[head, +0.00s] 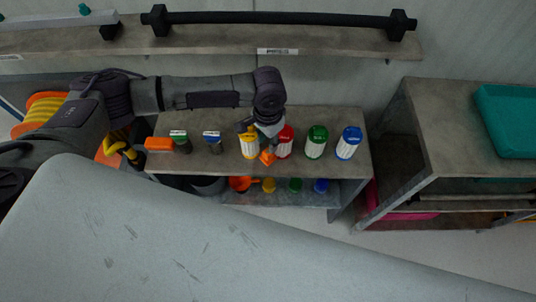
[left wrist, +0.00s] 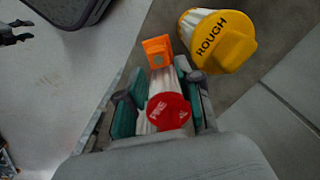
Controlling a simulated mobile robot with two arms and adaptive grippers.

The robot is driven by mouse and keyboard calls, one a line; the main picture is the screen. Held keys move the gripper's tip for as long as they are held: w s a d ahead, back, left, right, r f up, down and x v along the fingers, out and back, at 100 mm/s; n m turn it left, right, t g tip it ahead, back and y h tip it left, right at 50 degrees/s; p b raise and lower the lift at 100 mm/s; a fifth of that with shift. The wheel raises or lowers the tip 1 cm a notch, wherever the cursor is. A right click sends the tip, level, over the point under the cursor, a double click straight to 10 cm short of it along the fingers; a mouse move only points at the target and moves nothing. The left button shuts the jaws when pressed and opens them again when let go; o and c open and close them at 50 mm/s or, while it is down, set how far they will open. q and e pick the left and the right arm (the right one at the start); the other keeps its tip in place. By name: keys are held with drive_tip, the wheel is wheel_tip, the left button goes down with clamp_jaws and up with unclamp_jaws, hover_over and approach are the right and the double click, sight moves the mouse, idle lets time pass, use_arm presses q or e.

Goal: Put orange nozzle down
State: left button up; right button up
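My left gripper (head: 267,137) reaches down over the shelf between the yellow-capped and red-capped bottles. In the left wrist view its teal-padded fingers (left wrist: 160,92) stand apart, so it looks open. The orange nozzle (head: 267,157) is at the front, just by the fingertips. It also shows in the left wrist view (left wrist: 158,50) beyond the finger ends, close to the right-hand finger; whether they touch I cannot tell. A red-capped bottle (head: 284,140) marked FINE shows in the gap between the fingers (left wrist: 168,112).
A yellow-capped bottle (head: 249,144) marked ROUGH stands close by, with green-capped (head: 316,141) and blue-capped (head: 348,142) bottles to the right. An orange block (head: 159,144) lies at the shelf's left end. Coloured items, including a yellow one (head: 269,185), sit on the lower shelf.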

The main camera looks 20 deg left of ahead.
sight(267, 152)
use_arm(q)
drive_tip(key=shift+s+f, duration=0.15)
drive_tip(key=shift+f, duration=1.4)
drive_tip(key=shift+s+f, duration=0.1)
drive_tip(key=shift+f, duration=1.45)
clamp_jaws()
drive_tip(key=shift+r, duration=0.1)
drive_tip(key=shift+r, duration=0.6)
wheel_tip(267, 152, up, 2)
drive_tip(key=shift+r, duration=0.25)
drive_tip(key=s+d+r, duration=0.7)
drive_tip(key=s, duration=0.2)
drive_tip(key=a+r+n, duration=0.5)
drive_tip(key=a+r, duration=0.7)
drive_tip(key=r, duration=0.1)
drive_tip(key=shift+w+a+r+n, duration=0.3)
drive_tip(key=shift+w+a+n, duration=0.05)
drive_tip(key=shift+w+n, duration=0.1)
